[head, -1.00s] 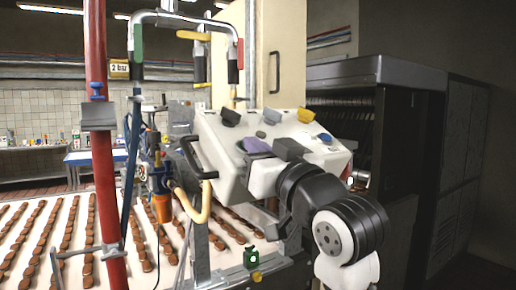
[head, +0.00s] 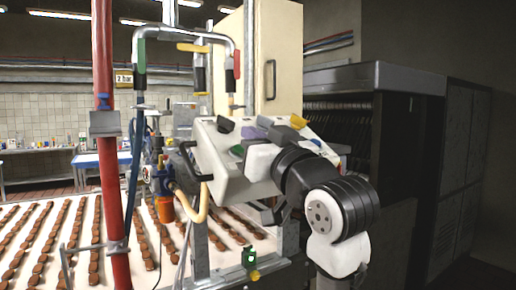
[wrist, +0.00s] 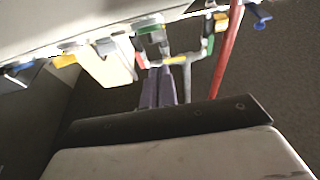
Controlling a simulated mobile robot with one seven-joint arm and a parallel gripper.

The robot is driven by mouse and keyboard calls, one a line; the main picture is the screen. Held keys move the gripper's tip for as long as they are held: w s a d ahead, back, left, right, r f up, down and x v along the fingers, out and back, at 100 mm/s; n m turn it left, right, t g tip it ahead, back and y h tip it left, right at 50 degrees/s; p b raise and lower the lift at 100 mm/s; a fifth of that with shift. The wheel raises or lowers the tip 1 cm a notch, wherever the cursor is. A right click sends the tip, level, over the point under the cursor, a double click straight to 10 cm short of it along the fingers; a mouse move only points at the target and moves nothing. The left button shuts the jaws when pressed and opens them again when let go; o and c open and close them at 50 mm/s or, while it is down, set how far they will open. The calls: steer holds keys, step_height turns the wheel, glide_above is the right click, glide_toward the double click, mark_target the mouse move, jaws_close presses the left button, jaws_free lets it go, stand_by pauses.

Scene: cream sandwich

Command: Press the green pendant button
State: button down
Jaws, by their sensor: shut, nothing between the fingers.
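A green button (head: 237,150) shows on the sloped top of the white control box (head: 222,178) in the head view, close to the white hand of my arm. A green button on the panel also shows in the wrist view (wrist: 150,24). My gripper (head: 257,127) has purple-grey fingers, raised over the panel beyond the green button. In the wrist view the fingers (wrist: 160,70) are together with nothing between them, and their tips are below the green button in the picture. A gap appears between tips and button; its depth is unclear.
A dark button (head: 225,125) and a yellow one (head: 298,121) stand on the same panel. A red pole (head: 108,180) and pipes with coloured handles rise at the left. A conveyor (head: 45,225) carries brown bars. A small green box (head: 248,257) sits low in front.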

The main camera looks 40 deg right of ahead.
steer(key=b+v, duration=0.3)
steer(key=v, duration=0.6)
steer(key=shift+s+f+b, duration=0.2)
steer(key=shift+s+b, duration=0.05)
steer(key=shift+b, duration=0.05)
steer(key=shift+s+r, duration=0.1)
stand_by(1.6)
